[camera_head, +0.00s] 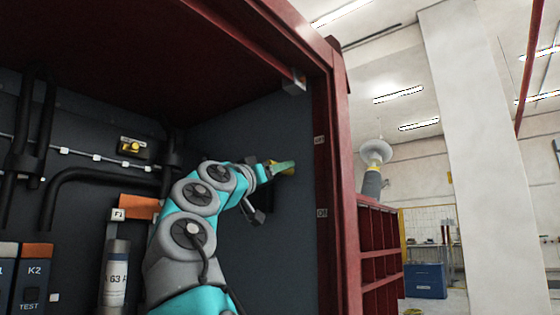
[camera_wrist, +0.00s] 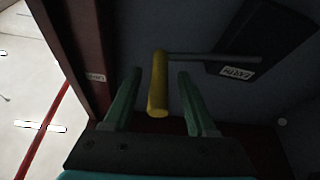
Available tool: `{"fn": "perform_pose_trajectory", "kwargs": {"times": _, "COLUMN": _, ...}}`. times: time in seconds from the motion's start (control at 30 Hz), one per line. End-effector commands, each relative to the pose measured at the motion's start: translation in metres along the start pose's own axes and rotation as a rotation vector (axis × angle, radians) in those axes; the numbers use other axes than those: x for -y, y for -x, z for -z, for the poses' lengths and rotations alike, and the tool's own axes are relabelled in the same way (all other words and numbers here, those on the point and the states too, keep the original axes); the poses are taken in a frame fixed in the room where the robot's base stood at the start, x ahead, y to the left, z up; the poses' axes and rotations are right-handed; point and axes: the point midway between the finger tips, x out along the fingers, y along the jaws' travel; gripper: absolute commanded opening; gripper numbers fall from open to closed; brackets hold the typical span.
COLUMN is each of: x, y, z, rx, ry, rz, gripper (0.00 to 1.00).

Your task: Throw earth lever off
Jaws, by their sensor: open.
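The earth lever has a yellow handle (camera_wrist: 158,85) on a thin grey rod (camera_wrist: 205,57). The rod runs to a dark mount with a label reading EARTH (camera_wrist: 236,72) on the cabinet's side wall. In the wrist view my gripper (camera_wrist: 158,88) is open, with one green finger on each side of the yellow handle and a visible gap to both. In the head view my gripper (camera_head: 283,167) is at the inner right wall of the cabinet, with a bit of yellow handle (camera_head: 289,170) showing at its tip. The mount is partly hidden behind my arm there.
The dark red cabinet frame (camera_head: 330,180) stands close to the right of my gripper. Black pipes (camera_head: 85,175), a yellow switch (camera_head: 132,147), a grey cylinder (camera_head: 115,275) and a K2 box (camera_head: 34,275) are left of my arm. A blue box (camera_head: 426,281) stands outside.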

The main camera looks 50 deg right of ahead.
Motion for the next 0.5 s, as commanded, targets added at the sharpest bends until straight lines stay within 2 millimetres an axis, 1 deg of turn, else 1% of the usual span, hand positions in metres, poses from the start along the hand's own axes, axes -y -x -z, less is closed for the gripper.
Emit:
{"fn": "perform_pose_trajectory", "kwargs": {"times": 0.03, "x": -0.0007, "y": -0.0076, "z": 0.0037, "rx": 0.000, "ry": -0.001, "rz": 0.000, "gripper": 0.57}}
{"fn": "perform_pose_trajectory", "kwargs": {"times": 0.1, "x": -0.0009, "y": -0.0121, "z": 0.0035, "rx": -0.002, "ry": -0.001, "rz": 0.000, "gripper": 0.57}}
{"fn": "perform_pose_trajectory", "kwargs": {"times": 0.37, "x": -0.0008, "y": -0.0144, "z": 0.0012, "rx": -0.003, "ry": -0.001, "rz": -0.001, "gripper": 0.57}}
{"fn": "perform_pose_trajectory", "kwargs": {"times": 0.4, "x": -0.0008, "y": -0.0144, "z": 0.0011, "rx": -0.002, "ry": -0.001, "rz": -0.001, "gripper": 0.56}}
{"fn": "perform_pose_trajectory", "kwargs": {"times": 0.5, "x": -0.0007, "y": -0.0144, "z": 0.0010, "rx": -0.002, "ry": -0.001, "rz": -0.001, "gripper": 0.45}}
